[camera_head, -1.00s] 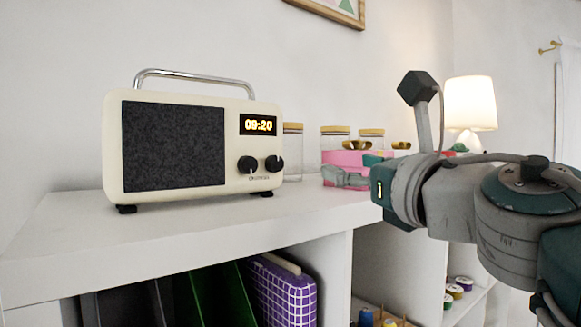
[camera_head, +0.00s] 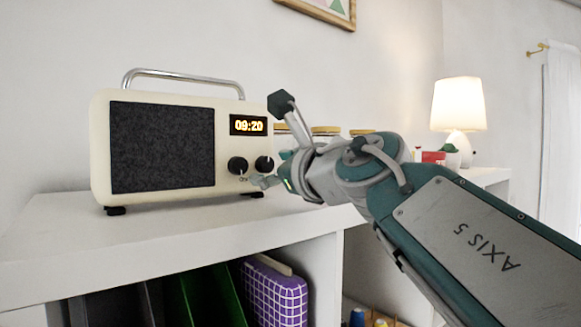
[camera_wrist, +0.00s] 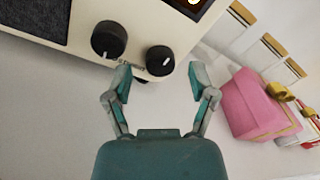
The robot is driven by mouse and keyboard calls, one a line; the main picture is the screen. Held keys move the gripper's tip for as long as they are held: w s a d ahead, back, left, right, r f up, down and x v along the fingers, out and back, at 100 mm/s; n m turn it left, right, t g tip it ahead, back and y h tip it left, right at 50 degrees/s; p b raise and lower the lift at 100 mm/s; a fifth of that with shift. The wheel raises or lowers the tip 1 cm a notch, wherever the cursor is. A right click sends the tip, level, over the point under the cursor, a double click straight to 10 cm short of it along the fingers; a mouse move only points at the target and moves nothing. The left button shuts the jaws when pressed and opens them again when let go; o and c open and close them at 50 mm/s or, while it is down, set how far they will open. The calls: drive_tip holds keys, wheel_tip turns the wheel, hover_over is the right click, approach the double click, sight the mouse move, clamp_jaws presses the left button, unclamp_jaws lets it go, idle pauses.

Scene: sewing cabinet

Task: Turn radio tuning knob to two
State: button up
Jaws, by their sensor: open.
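The cream radio (camera_head: 228,192) stands on the white cabinet top, with a dark speaker grille, a chrome handle and a display reading 09:20. Two black knobs sit below the display: a left knob (camera_head: 237,166) and a right knob (camera_head: 263,164). In the wrist view the left knob (camera_wrist: 109,40) and the right knob (camera_wrist: 160,60) each carry a white pointer mark. My gripper (camera_wrist: 160,82) is open and empty, its fingertips just below and around the right knob, apart from it as far as I can tell. My gripper (camera_head: 262,181) partly overlaps the radio's lower right corner.
A pink box (camera_wrist: 254,103) with gold items lies right of my gripper. Jars with wooden lids (camera_wrist: 284,70) stand behind it. A lit lamp (camera_head: 458,106) stands further right. The cabinet top (camera_head: 160,231) before the radio is clear.

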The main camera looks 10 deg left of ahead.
drive_tip(key=shift+w+a, duration=0.15)
drive_tip(key=shift+a, duration=0.2)
drive_tip(key=shift+c, duration=0.3)
drive_tip(key=shift+d, duration=0.15)
clamp_jaws()
